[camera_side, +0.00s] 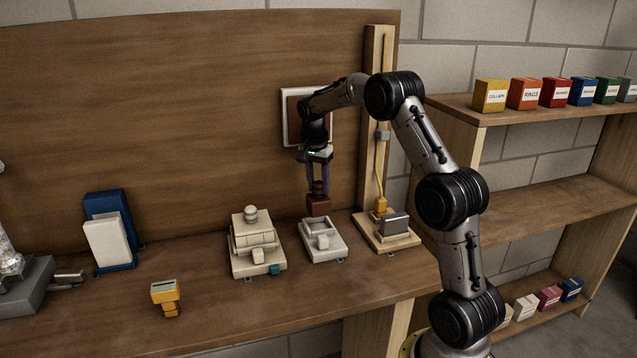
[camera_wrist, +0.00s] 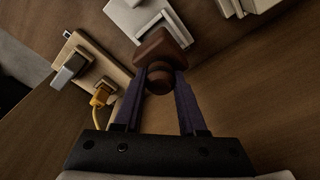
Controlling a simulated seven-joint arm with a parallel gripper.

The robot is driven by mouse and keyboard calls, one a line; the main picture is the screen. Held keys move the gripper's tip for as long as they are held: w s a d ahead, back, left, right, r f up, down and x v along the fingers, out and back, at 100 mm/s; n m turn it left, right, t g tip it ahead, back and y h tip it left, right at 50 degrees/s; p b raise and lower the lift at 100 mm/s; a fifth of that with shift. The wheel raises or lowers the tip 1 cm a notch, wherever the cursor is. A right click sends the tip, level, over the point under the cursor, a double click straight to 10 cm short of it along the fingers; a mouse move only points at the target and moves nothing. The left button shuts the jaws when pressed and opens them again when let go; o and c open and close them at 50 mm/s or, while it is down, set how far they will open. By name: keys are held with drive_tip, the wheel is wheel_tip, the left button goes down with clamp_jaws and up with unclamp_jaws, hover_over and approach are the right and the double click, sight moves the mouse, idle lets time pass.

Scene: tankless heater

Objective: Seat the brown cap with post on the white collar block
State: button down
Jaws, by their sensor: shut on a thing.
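The brown cap with post (camera_side: 318,205) hangs in my gripper (camera_side: 317,184), which is shut on its post. In the side view it is above the back part of the white collar block (camera_side: 322,252), apart from it as far as I can see. In the wrist view the brown cap (camera_wrist: 164,47) sits between the fingertips of my gripper (camera_wrist: 160,76). It partly covers the white collar block (camera_wrist: 124,20), whose square opening shows beside the cap. The block rests on the bench.
A wooden board with a grey block and yellow plug (camera_side: 393,224) lies right of the collar block. A cream stepped unit (camera_side: 256,244) with a round knob stands to its left. A yellow part (camera_side: 165,296) and a blue-and-white stand (camera_side: 109,236) are farther left. The front bench is clear.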

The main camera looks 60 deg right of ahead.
sight(319, 195)
drive_tip(key=shift+f, duration=0.1)
idle(0.6)
drive_tip(key=shift+f, duration=1.6)
drive_tip(key=shift+f, duration=1.35)
idle(1.1)
drive_tip(key=shift+c, duration=2)
unclamp_jaws()
wheel_tip(319, 195, up, 14)
drive_tip(key=a, duration=0.2)
drive_tip(key=shift+f, duration=0.15)
